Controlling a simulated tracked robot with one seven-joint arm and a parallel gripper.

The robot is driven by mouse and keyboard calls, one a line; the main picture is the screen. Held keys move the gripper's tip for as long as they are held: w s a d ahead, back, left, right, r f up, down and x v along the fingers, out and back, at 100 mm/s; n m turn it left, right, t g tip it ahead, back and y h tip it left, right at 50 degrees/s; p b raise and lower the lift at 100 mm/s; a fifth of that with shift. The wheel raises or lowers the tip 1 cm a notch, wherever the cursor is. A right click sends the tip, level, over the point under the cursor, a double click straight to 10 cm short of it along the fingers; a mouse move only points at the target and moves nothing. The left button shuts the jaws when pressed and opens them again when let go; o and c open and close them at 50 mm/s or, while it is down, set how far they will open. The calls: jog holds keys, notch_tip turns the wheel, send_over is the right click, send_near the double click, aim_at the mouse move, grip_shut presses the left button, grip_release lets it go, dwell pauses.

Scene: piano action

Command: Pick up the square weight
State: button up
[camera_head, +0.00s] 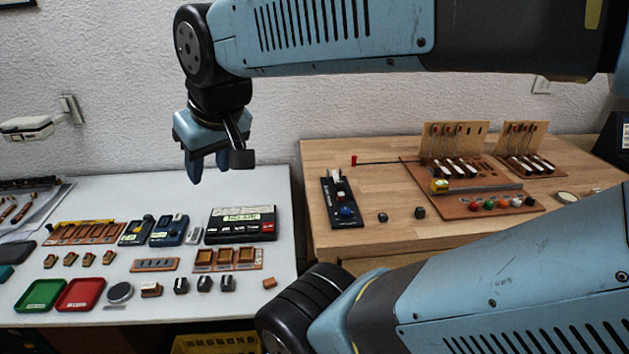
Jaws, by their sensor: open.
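My gripper (208,170) points down above the back of the white table, its fingers apart with nothing between them. It is well above and apart from the objects below. Two small dark blocks, a left one (383,217) and a right one (420,212), sit on the wooden bench near its front. Several dark blocks with pale tops, one of them here (205,284), stand in a row near the front of the white table. Which of these is the square weight I cannot tell; they are too small to see clearly.
The white table (120,190) also holds a green tray (40,295), a red tray (80,294), a round grey disc (120,292) and a black labelled box (240,224). The wooden bench (340,160) carries a black device (342,200) and a piano-action board (470,195). My arm spans the right side.

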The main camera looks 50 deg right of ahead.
jog(key=shift+o, duration=1)
jog(key=shift+d, duration=0.15)
jog(key=n+g+h, duration=1)
jog(key=g+h, duration=0.2)
jog(key=g, duration=0.4)
send_near(340, 185)
jog(key=x, duration=0.5)
jog(key=w+x, duration=0.1)
jog(key=x, duration=0.1)
jog(key=shift+s+d, duration=0.3)
jog(key=shift+d, duration=0.4)
jog(key=shift+c, duration=0.2)
grip_shut()
